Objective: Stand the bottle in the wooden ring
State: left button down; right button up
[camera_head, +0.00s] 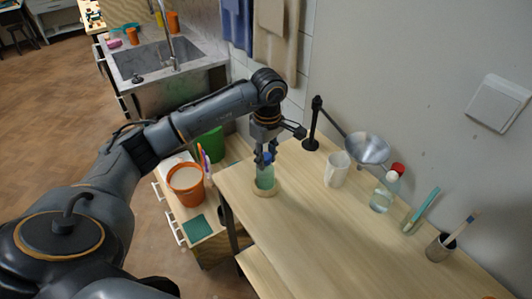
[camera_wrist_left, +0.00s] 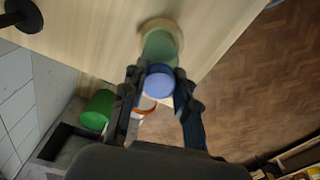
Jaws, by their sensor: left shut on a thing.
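The bottle (camera_head: 265,176) is pale green with a blue cap and stands upright near the table's left end. The wooden ring (camera_head: 264,190) is at its base, and the bottle's lower end appears to be inside it. My left gripper (camera_head: 265,155) reaches down from above and is shut on the bottle at its cap. In the left wrist view the blue cap (camera_wrist_left: 160,78) is between the two fingers, with the green body (camera_wrist_left: 159,47) beyond it and the ring (camera_wrist_left: 160,24) around its far end. Whether the bottle touches the table is hidden. My right gripper is not in view.
A white mug (camera_head: 337,170), a black stand (camera_head: 312,130) with a metal funnel (camera_head: 368,148), a clear bottle (camera_head: 382,195) and a metal cup (camera_head: 440,247) stand along the wall. An orange bucket (camera_head: 187,187) is left, lower down. The table's front is clear.

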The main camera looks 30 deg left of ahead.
pick_arm(q)
jog(key=shift+f, duration=0.15)
jog(key=shift+f+b, duration=0.25)
jog(key=shift+b, duration=0.05)
jog(key=c, duration=1)
grip_release()
jog(key=shift+r, duration=0.1)
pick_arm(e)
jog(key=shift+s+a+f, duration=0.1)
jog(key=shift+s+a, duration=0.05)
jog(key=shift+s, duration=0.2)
